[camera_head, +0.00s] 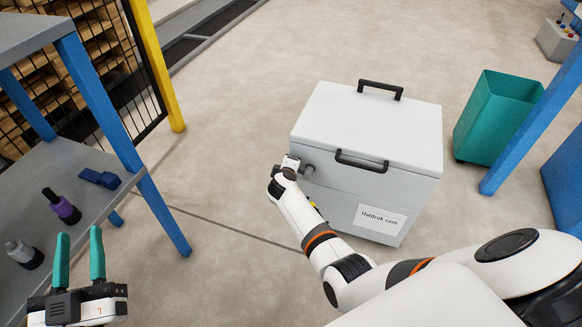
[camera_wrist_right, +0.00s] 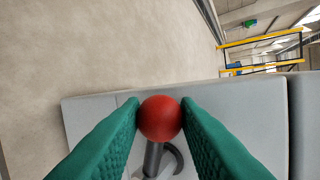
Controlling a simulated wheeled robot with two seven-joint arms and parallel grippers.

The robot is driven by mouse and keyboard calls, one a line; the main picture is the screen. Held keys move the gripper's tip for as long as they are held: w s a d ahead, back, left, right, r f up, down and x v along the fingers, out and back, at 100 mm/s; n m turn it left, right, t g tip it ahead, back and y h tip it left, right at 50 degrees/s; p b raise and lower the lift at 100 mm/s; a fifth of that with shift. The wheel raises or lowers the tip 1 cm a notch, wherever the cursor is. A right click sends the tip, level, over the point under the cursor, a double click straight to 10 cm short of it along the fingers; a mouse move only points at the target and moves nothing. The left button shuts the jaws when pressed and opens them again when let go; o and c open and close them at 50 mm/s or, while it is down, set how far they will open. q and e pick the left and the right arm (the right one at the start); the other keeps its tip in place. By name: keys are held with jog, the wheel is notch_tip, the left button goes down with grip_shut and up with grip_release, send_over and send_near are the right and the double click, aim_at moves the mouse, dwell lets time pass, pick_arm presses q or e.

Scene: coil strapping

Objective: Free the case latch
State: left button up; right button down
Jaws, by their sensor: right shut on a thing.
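The grey Haldruk case (camera_head: 350,190) stands on the floor with its pale lid (camera_head: 370,120) down; its side also shows in the right wrist view (camera_wrist_right: 240,105). The case latch (camera_wrist_right: 152,158) is a dark lever with a red ball knob (camera_wrist_right: 160,118), seen close up in the right wrist view. My right gripper (camera_wrist_right: 160,108) is shut on the red knob, one teal finger on each side. In the head view, its wrist hides the fingers and knob at the case's left side. My left gripper (camera_head: 80,236) is open and empty at lower left.
The lid has two black handles (camera_head: 362,161). A grey shelf (camera_head: 85,160) with blue posts at left holds a purple bottle (camera_head: 62,207), a grey bottle (camera_head: 23,254) and a blue tool (camera_head: 100,179). A teal bin (camera_head: 495,115) stands right. Floor between shelf and case is clear.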

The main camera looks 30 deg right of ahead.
jog(key=shift+f, duration=0.1)
dwell(0.3)
pick_arm(q)
jog(key=shift+r, duration=0.15)
pick_arm(e)
jog(key=c, duration=1.1)
grip_release()
jog(key=shift+a, duration=0.1)
pick_arm(q)
notch_tip(320, 180, down, 11)
jog(key=s+a+g+y+p, duration=0.2)
jog(key=g+p, duration=0.1)
jog(key=g, duration=0.5)
jog(key=s+a+f+g+y+p, duration=0.2)
jog(key=s+f+g, duration=0.4)
jog(key=s, duration=0.3)
jog(key=shift+a+f+n+g+p, duration=0.15)
jog(key=shift+a+n+g+p, duration=0.3)
jog(key=shift+a, duration=0.4)
pick_arm(e)
jog(key=v, duration=1.2)
jog(key=shift+s, duration=0.1)
